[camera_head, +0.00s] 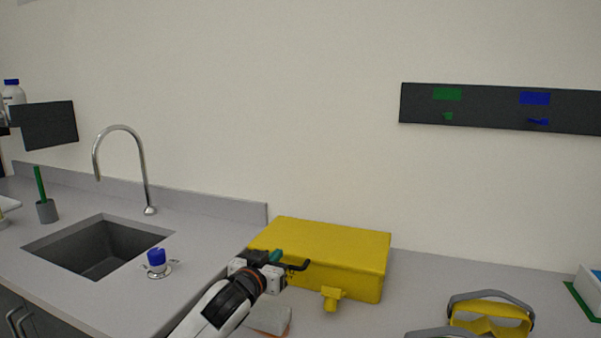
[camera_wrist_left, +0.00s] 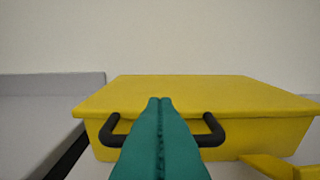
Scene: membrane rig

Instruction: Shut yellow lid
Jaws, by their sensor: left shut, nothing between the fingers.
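The yellow lid (camera_head: 325,240) lies flat across the top of the yellow box (camera_head: 345,281), with no visible gap. The lid's top (camera_wrist_left: 195,94) and the box's front wall (camera_wrist_left: 260,135) fill the middle of the left wrist view. My left gripper (camera_head: 280,258) is at the box's front left. Its teal fingertips (camera_wrist_left: 160,104) are pressed together, empty, and overlap the lid's front edge in the wrist view. I cannot tell whether they touch it. Dark curved bars show on both sides of the fingers. My right gripper is not in view.
A yellow tap-like piece (camera_head: 332,298) sticks out of the box's front. Yellow goggles (camera_head: 490,314) lie at the right. A grey block (camera_head: 268,319) lies under my left arm. A sink (camera_head: 100,248) and a blue-capped item (camera_head: 157,261) are at the left. A wall stands behind.

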